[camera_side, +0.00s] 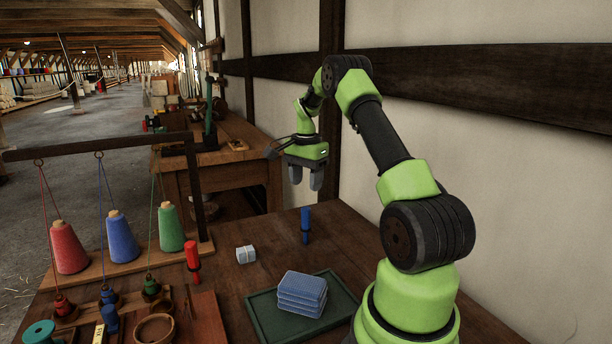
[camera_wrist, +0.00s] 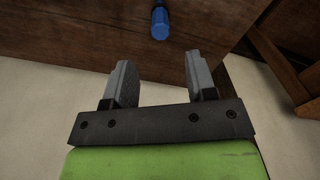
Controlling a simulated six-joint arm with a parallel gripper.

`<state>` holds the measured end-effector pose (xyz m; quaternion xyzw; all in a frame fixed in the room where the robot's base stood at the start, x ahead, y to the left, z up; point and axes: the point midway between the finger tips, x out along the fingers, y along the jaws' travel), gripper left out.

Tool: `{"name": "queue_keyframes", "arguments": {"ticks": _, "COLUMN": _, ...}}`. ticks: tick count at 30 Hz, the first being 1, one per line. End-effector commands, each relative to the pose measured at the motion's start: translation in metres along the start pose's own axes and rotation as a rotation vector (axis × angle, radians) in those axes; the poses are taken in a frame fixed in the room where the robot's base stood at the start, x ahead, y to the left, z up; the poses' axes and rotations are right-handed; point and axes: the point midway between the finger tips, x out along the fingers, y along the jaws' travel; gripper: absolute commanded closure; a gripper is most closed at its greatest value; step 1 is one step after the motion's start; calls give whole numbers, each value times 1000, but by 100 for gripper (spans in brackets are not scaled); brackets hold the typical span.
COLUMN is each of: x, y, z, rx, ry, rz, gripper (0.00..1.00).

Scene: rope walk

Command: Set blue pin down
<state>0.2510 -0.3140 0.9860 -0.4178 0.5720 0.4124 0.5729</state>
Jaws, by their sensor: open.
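The blue pin (camera_side: 305,225) stands upright on the wooden table, towards its back. My gripper (camera_side: 307,182) hangs above the table near the wall, higher than the pin and apart from it. Its two grey fingers are open with nothing between them. In the wrist view the blue pin (camera_wrist: 160,20) shows at the top, beyond the open fingers (camera_wrist: 158,75).
A green tray (camera_side: 262,309) holds a stack of pale blue cloths (camera_side: 302,290). A small whitish block (camera_side: 245,254) lies left of the pin. A red pin (camera_side: 192,256) stands further left, near a rack with red, blue and green thread cones (camera_side: 122,238).

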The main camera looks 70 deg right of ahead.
Motion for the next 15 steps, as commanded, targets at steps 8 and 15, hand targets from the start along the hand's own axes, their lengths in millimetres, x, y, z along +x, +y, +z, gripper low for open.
{"name": "queue_keyframes", "arguments": {"ticks": 8, "x": -46, "y": -7, "z": 35, "rx": -130, "ry": 15, "rz": -55, "gripper": 48}}
{"name": "queue_keyframes", "arguments": {"ticks": 15, "x": -130, "y": 18, "z": 154, "rx": -573, "ry": 54, "rz": -239, "gripper": 48}}
